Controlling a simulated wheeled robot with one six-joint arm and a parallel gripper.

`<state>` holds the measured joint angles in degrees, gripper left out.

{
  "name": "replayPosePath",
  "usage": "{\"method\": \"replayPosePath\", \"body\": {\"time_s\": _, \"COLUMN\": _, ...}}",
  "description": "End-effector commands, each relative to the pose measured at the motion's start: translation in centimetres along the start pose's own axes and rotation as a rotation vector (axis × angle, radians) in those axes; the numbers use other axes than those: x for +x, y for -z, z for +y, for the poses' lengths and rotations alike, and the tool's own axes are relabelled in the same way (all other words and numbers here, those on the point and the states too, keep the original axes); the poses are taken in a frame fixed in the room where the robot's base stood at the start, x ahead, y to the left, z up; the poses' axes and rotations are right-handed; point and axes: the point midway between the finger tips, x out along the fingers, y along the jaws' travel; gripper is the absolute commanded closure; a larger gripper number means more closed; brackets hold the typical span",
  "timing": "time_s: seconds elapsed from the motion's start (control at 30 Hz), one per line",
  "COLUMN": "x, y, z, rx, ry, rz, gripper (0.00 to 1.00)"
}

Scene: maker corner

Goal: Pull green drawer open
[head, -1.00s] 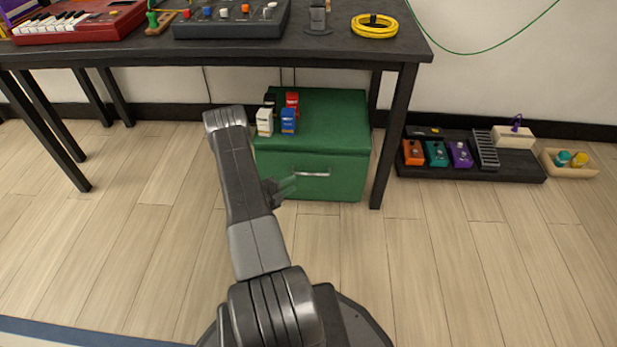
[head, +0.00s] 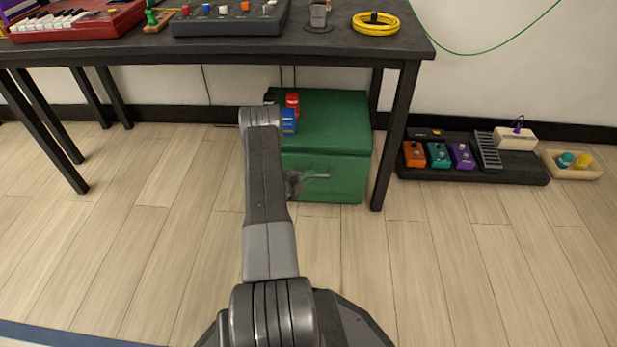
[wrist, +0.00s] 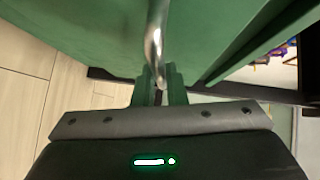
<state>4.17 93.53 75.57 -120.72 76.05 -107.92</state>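The green drawer unit (head: 340,178) stands on the floor under the table. Its front looks flush, with no clear gap in the head view. A silver bar handle (head: 318,176) is on its front. My gripper (head: 294,182) is at the left part of this handle, partly hidden by my arm. In the wrist view, the handle (wrist: 154,42) runs down between the two narrow fingers of my gripper (wrist: 159,80). The fingers are close together and look shut on the handle.
A red box (head: 292,100) and a blue box (head: 288,120) stand on the drawer unit; my arm hides others. A table leg (head: 397,135) is just right of the unit. A dark pedal board (head: 470,174) lies farther right. The floor in front is clear.

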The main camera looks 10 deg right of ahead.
Motion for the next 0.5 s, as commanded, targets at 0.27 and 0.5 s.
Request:
{"method": "replayPosePath", "body": {"time_s": 0.27, "x": 0.0, "y": 0.0, "z": 0.0, "rx": 0.000, "ry": 0.000, "rz": 0.000, "gripper": 1.00}}
{"method": "replayPosePath", "body": {"time_s": 0.5, "x": -1.1, "y": 1.1, "z": 0.3, "rx": -0.004, "ry": -0.003, "rz": 0.000, "gripper": 1.00}}
